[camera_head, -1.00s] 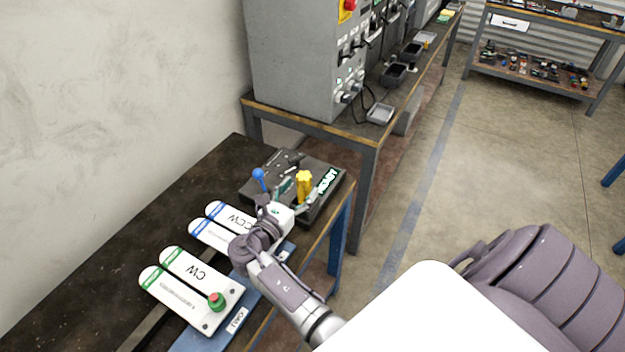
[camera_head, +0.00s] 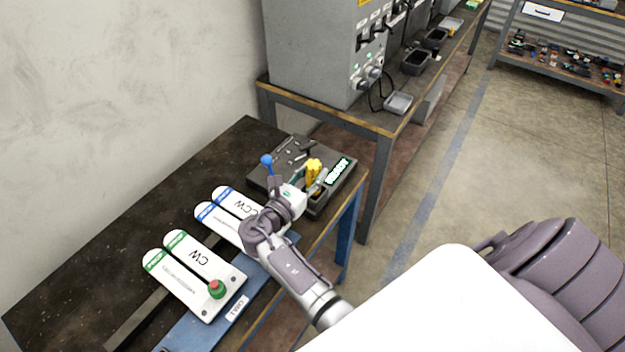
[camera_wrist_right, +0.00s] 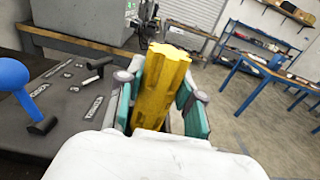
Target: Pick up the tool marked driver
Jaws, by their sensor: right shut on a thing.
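A yellow fluted handle (camera_head: 314,172) stands upright at the right side of the dark tool tray (camera_head: 263,183). It is the likely driver, but I cannot read a mark on it. My right gripper (camera_head: 306,186) is shut on this handle. In the right wrist view the yellow handle (camera_wrist_right: 160,88) stands between the two green-padded fingers (camera_wrist_right: 158,104). Its lower end is hidden by the gripper, so I cannot tell whether it touches the tray. My left gripper is not in view.
A blue-knobbed tool (camera_head: 267,160) stands left of my gripper on the tray. White CCW (camera_head: 240,203) and CW (camera_head: 196,257) panels lie on the dark bench (camera_head: 120,230). A grey cabinet (camera_head: 310,60) stands behind. Open floor lies to the right.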

